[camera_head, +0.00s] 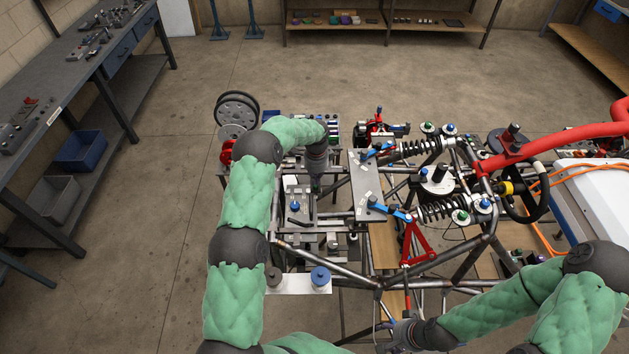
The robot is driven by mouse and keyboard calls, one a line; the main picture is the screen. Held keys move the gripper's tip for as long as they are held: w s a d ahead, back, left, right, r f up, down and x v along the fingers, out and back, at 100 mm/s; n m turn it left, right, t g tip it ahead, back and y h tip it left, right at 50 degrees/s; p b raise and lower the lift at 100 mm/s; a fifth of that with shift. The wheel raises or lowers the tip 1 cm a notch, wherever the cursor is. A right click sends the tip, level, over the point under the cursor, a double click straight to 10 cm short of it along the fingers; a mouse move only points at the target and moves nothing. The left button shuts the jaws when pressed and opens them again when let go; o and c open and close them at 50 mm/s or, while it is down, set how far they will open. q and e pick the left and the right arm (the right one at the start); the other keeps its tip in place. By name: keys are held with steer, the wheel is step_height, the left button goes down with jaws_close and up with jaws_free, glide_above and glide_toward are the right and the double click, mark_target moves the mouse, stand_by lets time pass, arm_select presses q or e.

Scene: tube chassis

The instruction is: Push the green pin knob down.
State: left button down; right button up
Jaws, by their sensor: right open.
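A small green spot (316,189), which looks like a green pin knob, shows just under my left gripper (316,181). The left gripper points down over the grey fixture plates, and its fingers are too small and hidden to tell open from shut. I cannot tell whether it touches the green spot. Other green-topped knobs stand on the chassis at the right, one at the back (427,127) and one nearer (461,217). My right gripper (385,333) is open at the bottom edge, well away from the green knobs; its fingers are hard to see.
A blue knob (295,205) stands on the plate left of the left gripper. A larger blue knob (320,277) is nearer. A grey plate (365,187) and the tube frame (470,255) stand to the right. A red tube (560,142) crosses at far right. The floor (170,210) at left is clear.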

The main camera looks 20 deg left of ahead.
arm_select(q)
step_height(320, 180, up, 6)
steer(key=f, duration=0.1)
step_height(320, 180, up, 7)
steer(key=b, duration=0.2)
glide_above(316, 186)
steer(key=shift+f, duration=0.1)
arm_select(e)
steer(key=shift+a+f, duration=0.35)
steer(key=shift+f, duration=0.3)
arm_select(q)
steer(key=shift+a, duration=0.1)
arm_select(e)
steer(key=shift+a, duration=0.1)
